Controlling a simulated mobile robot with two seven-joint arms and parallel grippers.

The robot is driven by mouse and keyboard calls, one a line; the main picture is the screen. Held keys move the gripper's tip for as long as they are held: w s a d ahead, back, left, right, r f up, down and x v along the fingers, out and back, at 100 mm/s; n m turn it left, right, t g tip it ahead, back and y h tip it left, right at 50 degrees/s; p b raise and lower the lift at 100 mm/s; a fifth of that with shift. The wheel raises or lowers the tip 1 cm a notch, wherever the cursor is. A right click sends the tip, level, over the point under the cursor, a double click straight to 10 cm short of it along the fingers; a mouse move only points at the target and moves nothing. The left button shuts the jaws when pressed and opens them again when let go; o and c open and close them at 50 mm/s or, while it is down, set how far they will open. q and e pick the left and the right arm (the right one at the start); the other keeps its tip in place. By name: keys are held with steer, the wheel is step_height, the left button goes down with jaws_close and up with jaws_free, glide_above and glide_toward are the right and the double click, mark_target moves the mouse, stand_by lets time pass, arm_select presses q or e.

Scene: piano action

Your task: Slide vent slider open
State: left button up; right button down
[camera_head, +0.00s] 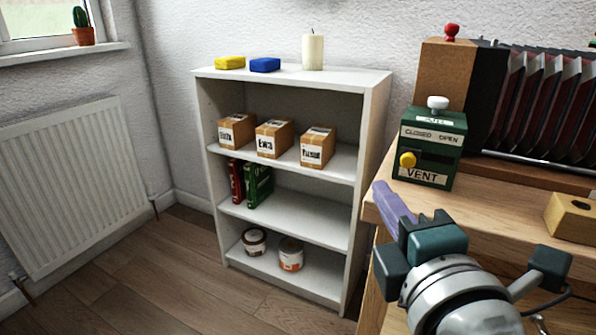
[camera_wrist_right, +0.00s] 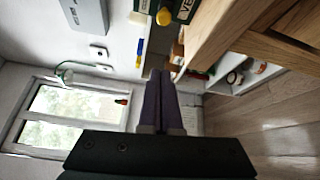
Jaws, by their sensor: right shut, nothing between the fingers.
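The green vent box (camera_head: 428,145) stands on the wooden bench top, with a white knob on top. Its front has a "CLOSED OPEN" label and a "VENT" label below. The yellow slider knob (camera_head: 407,160) sits at the left end of the dark slot, under "CLOSED". My right gripper (camera_head: 381,188) is shut and empty, its purple fingers below and left of the box, apart from the knob. My left gripper is not in view.
A bellows device (camera_head: 535,100) stands behind the box on the right. A wooden block (camera_head: 572,217) lies at the bench's right. A white shelf (camera_head: 374,130) with boxes, books and tins stands left of the bench. The space just in front of the box is clear.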

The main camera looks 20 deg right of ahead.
mark_target(417, 161)
steer(key=w+d, duration=0.5)
steer(key=shift+w+d+r, duration=0.1)
steer(key=shift+w, duration=0.2)
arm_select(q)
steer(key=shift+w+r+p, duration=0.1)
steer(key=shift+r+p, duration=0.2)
arm_select(e)
steer(key=shift+s+d, duration=0.2)
steer(key=shift+d, duration=0.05)
steer(key=shift+s+d, duration=0.3)
steer(key=shift+s, duration=0.05)
steer(key=s+d, duration=0.3)
steer(key=shift+s+b, duration=0.2)
steer(key=shift+b, duration=0.15)
steer(key=shift+w+a, duration=0.1)
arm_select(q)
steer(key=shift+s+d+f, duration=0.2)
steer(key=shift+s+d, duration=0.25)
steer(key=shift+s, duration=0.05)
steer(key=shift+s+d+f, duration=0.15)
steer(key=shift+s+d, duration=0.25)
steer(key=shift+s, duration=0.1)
